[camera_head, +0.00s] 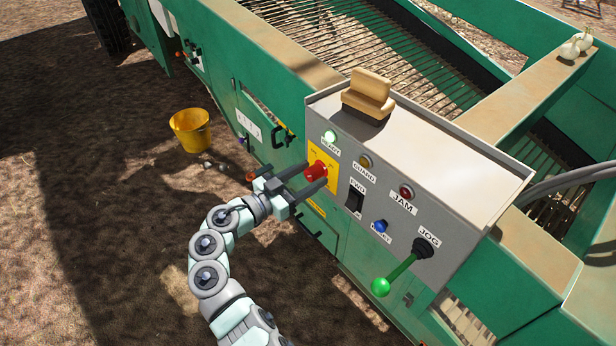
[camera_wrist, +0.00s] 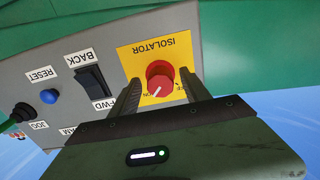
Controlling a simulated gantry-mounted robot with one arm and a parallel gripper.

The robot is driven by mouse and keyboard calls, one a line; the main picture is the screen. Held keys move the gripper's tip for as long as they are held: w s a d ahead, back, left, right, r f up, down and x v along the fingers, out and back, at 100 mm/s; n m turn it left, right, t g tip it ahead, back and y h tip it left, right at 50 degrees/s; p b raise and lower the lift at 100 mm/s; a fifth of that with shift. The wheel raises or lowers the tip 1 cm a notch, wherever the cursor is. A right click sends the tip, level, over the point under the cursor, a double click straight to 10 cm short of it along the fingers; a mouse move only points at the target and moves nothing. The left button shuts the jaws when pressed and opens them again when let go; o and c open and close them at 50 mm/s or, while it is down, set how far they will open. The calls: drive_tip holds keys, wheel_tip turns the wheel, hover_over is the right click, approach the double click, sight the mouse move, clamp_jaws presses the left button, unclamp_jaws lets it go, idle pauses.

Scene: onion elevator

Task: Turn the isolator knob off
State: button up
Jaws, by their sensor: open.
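The isolator knob (camera_head: 316,171) is red and sits on a yellow plate (camera_head: 322,160) at the left end of the grey control panel. My gripper (camera_head: 296,183) is open. Its two fingers (camera_wrist: 162,92) lie one on each side of the knob, with a gap to the red cap on both sides. I cannot tell whether the tips reach past the knob's face.
The panel also carries a lit green READY lamp (camera_head: 330,137), a black rocker switch (camera_head: 355,201), a blue RESET button (camera_head: 380,226) and a green-knobbed JOG lever (camera_head: 398,272). A yellow bucket (camera_head: 191,130) stands on the ground.

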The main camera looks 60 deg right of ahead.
drive_tip(key=shift+c, duration=0.4)
clamp_jaws()
